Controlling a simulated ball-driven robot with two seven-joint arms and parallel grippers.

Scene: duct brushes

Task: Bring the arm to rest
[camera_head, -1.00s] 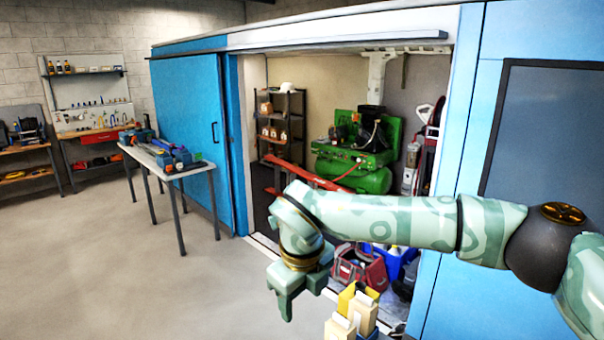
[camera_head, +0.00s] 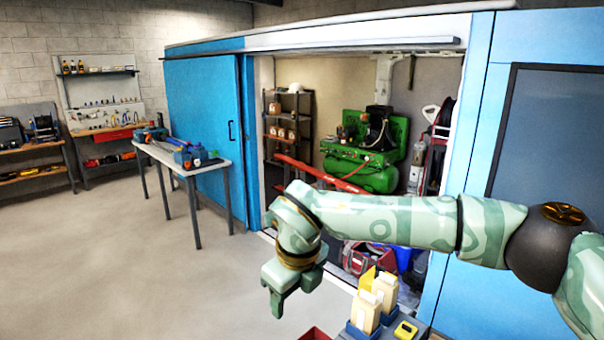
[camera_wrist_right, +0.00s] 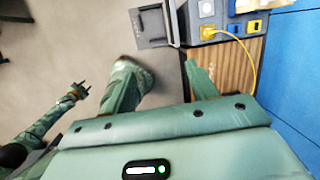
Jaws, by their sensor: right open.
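My right arm reaches in from the right in the head view, in pale green with a camouflage pattern. Its gripper (camera_head: 290,289) hangs down at the wrist, fingers apart and nothing between them. In the right wrist view the two green fingers (camera_wrist_right: 160,82) stand wide apart over the floor and a wooden surface. Another patterned arm part with a small dark gripper (camera_wrist_right: 80,91) shows at the left of that view, likely my left one; it is too small to tell its jaw state. The left arm is not in the head view.
Cream bottles (camera_head: 367,311) stand in a blue bin beside a yellow tool (camera_head: 405,330), near the right gripper. A yellow cable (camera_wrist_right: 249,60) hangs over the wooden surface (camera_wrist_right: 228,66). A workbench (camera_head: 196,167) stands left, before the blue sliding door (camera_head: 205,130). Open floor lies left.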

